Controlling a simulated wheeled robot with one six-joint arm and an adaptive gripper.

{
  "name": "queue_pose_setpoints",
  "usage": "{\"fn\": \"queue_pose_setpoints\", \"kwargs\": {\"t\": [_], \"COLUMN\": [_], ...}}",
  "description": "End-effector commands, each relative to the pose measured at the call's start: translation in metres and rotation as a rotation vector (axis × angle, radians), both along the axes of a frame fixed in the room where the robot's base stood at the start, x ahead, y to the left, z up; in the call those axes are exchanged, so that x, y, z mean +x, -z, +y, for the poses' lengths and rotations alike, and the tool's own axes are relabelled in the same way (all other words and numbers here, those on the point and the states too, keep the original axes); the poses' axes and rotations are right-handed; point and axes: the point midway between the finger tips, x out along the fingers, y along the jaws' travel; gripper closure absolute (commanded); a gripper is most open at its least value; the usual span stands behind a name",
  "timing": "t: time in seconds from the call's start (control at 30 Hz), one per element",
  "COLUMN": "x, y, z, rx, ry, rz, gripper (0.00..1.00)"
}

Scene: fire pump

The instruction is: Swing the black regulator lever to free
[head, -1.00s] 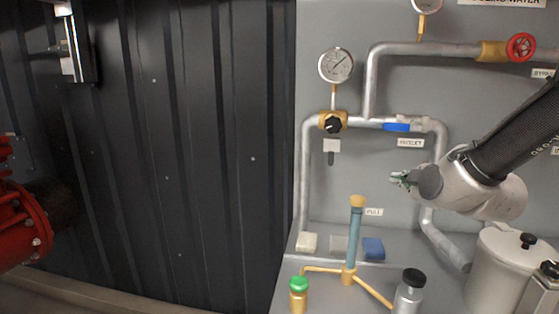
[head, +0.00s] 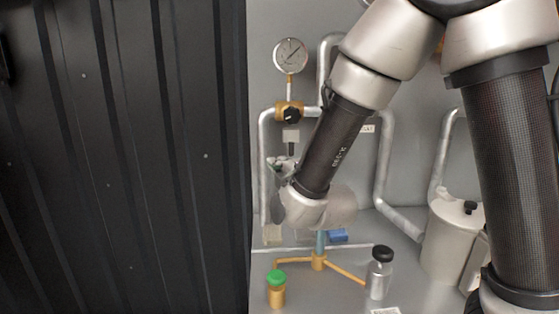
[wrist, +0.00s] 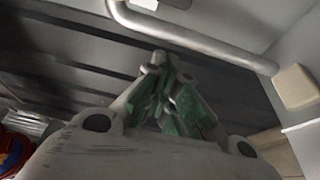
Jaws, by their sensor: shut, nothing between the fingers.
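The brass regulator (head: 284,105) sits on the silver pipe below a round gauge, with a black knob (head: 291,115) on its front. Beneath it hang a white block (head: 291,136) and a short dark piece (head: 291,150); I cannot tell whether this piece is the lever. My gripper (head: 281,163) is just below and left of that dark piece, and I cannot tell whether they touch. In the wrist view, the green-padded fingers (wrist: 162,62) are together and empty, in front of a silver pipe (wrist: 195,42). The regulator knob is not clear there.
The round gauge (head: 290,55) is above the regulator. My arm hides part of the piping on the right. Below stand a green-capped brass fitting (head: 277,290), a black-capped bottle (head: 379,275) and a light grey pot (head: 452,235). A dark corrugated wall (head: 130,160) fills the left.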

Motion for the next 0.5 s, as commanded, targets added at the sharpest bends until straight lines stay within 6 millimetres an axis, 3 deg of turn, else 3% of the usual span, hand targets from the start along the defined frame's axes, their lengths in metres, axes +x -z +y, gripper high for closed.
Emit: {"fn": "queue_pose_setpoints", "kwargs": {"t": [0.43, 0.5], "x": [0.086, 0.085], "y": [0.001, 0.0], "z": [0.029, 0.015], "rx": [0.0, -0.001], "ry": [0.001, 0.004], "rz": [0.001, 0.002], "gripper": [1.0, 1.0]}}
